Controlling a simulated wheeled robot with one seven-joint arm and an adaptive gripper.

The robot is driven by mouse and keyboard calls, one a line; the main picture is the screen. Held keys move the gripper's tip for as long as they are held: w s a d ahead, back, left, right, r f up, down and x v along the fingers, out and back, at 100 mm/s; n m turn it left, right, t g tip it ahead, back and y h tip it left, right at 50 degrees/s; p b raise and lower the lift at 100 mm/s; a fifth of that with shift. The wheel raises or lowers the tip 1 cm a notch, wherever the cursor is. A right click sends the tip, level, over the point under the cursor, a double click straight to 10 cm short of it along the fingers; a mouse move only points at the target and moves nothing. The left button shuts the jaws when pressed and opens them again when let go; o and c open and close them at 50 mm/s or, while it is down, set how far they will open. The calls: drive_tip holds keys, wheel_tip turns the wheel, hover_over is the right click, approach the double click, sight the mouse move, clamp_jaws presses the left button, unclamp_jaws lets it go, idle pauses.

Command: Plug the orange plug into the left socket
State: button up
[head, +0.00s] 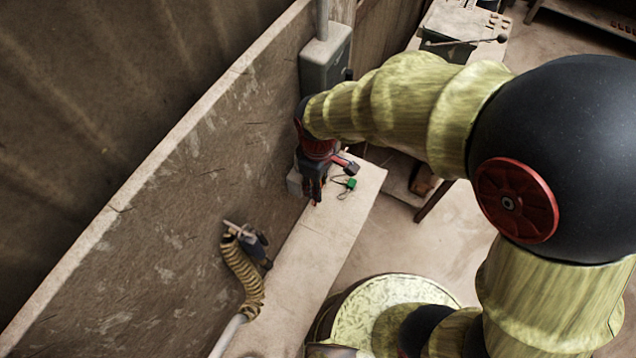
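My gripper (314,197), red and black, points down beside the board wall, just above the shelf. A tiny orange-red spot shows at its fingertips; it may be the orange plug, but it is too small to tell. The view does not show whether the fingers are open or shut on it. A light grey box (293,182) on the wall, just left of my gripper, may hold a socket. Its front and any second socket are hidden or too small to make out.
A green plug-like piece (351,184) with a thin dark cable lies on the pale shelf (310,262), right of my gripper. A grey box (326,62) with a conduit is on the wall above. A striped hose (243,272) hangs at lower left. The shelf's middle is clear.

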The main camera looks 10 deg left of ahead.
drive_tip(key=shift+w+a, duration=0.2)
drive_tip(key=shift+a, duration=0.2)
drive_tip(key=shift+d, duration=0.15)
idle(0.9)
drive_tip(key=shift+s+d, duration=0.2)
drive_tip(key=shift+d, duration=0.05)
drive_tip(key=shift+w+a, duration=0.2)
drive_tip(key=shift+a, duration=0.2)
idle(1.1)
drive_tip(key=o, duration=1.2)
drive_tip(key=shift+o, duration=0.2)
